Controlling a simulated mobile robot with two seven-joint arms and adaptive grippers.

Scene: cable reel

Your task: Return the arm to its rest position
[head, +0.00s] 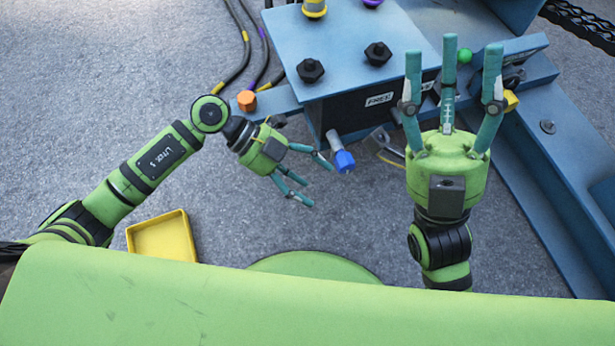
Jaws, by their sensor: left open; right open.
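My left gripper (314,181) is on the green arm that comes in from the left. Its teal fingers are spread open and empty, just left of and below a blue hexagonal knob (344,161). My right gripper (451,80) points up the picture at the right. Its three teal fingers are spread open, over the edge of the blue machine (345,65). A green ball knob (465,55) shows between two of its fingers, and a yellow part (511,100) shows beside the right finger. I cannot tell whether the fingers touch either.
An orange hexagonal knob (246,101) sits at the machine's left. Black knobs (378,53) stand on its top. A label reads FREE (379,99). Blue beams (565,150) run along the right. A yellow tray (163,237) lies on the grey floor at lower left. Cables (243,45) run behind.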

